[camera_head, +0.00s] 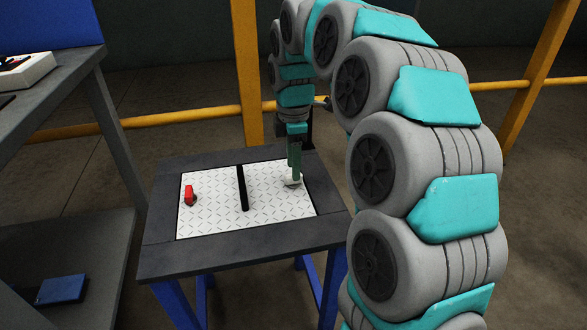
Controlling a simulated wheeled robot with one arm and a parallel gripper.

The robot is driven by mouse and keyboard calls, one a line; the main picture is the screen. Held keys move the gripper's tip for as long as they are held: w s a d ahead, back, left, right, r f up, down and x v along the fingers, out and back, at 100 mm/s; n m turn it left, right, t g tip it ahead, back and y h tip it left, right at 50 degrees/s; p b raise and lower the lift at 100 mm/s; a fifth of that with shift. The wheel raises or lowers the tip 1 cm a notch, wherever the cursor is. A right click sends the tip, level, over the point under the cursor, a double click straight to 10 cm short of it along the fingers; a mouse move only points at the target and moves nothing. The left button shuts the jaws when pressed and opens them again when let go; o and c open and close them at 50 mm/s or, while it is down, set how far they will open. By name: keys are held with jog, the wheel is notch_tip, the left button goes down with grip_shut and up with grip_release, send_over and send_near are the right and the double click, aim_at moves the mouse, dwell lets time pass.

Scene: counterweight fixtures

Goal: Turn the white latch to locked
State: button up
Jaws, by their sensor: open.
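The white latch (292,183) is a small pale piece on the right half of the diamond-plate panel (265,212), and it is partly hidden by my gripper. My gripper (295,176) points down directly over the latch, with its fingertips at or just above it. I cannot tell whether the fingers touch it, or which way the latch is turned. The gripper is open, though the gap between the fingers is hard to see from here.
A red latch-like piece (190,195) sits on the panel's left half, beyond a black divider bar (242,188). The panel lies in a dark-framed table (245,239) with blue legs. A grey workbench (50,85) stands at left; yellow railings (180,118) run behind.

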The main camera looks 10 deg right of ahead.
notch_tip(320, 180, down, 2)
jog(key=shift+f, duration=0.1)
grip_shut()
dwell(0.5)
